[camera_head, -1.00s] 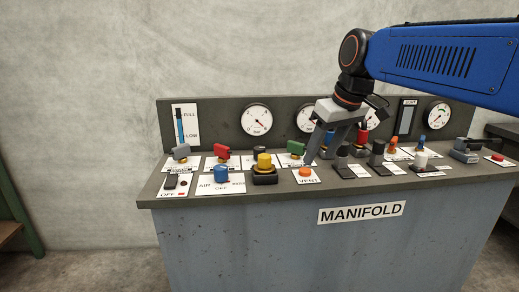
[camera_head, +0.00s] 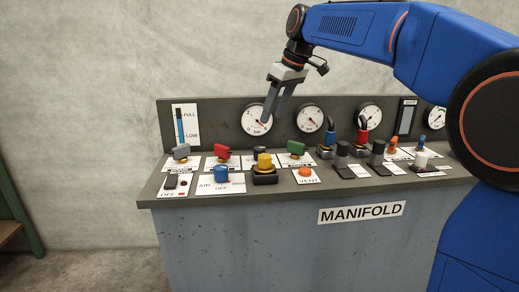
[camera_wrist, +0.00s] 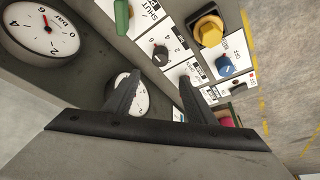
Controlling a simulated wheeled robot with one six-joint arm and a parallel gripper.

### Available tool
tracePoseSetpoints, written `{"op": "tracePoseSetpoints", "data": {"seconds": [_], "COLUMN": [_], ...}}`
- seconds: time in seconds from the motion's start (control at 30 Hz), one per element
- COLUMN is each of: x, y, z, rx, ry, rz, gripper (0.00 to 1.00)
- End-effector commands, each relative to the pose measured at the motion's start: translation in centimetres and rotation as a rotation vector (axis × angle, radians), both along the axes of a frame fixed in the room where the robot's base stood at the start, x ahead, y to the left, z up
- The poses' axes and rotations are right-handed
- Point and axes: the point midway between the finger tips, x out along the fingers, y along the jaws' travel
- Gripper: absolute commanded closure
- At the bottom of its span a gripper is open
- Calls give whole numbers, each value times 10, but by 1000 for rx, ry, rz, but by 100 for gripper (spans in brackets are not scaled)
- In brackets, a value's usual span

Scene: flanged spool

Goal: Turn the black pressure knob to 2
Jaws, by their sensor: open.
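A small black knob (camera_wrist: 160,55) sits on a white plate with a number scale in the wrist view, between the green handle (camera_wrist: 122,15) and the lower plates. Which number it points to is too small to tell. My gripper (camera_head: 273,108) is open and empty, pointing down above the panel in front of the left gauge. In the wrist view its two fingers (camera_wrist: 160,82) spread below the knob in the picture, apart from it.
The blue knob (camera_head: 221,174), red handle (camera_head: 221,152) and orange VENT button (camera_head: 305,172) are close by on the panel. Black posts (camera_head: 342,155) stand to the right. Gauges (camera_head: 256,119) line the upright back panel. Space above the panel's left end is clear.

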Motion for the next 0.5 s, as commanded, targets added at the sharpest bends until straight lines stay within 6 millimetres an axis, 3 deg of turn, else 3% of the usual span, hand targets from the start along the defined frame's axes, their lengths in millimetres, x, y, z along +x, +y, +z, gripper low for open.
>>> {"op": "tracePoseSetpoints", "data": {"seconds": [0.5], "x": [23], "y": [26], "z": [-86], "rx": [-1], "ry": [4], "rz": [0], "gripper": [50]}}
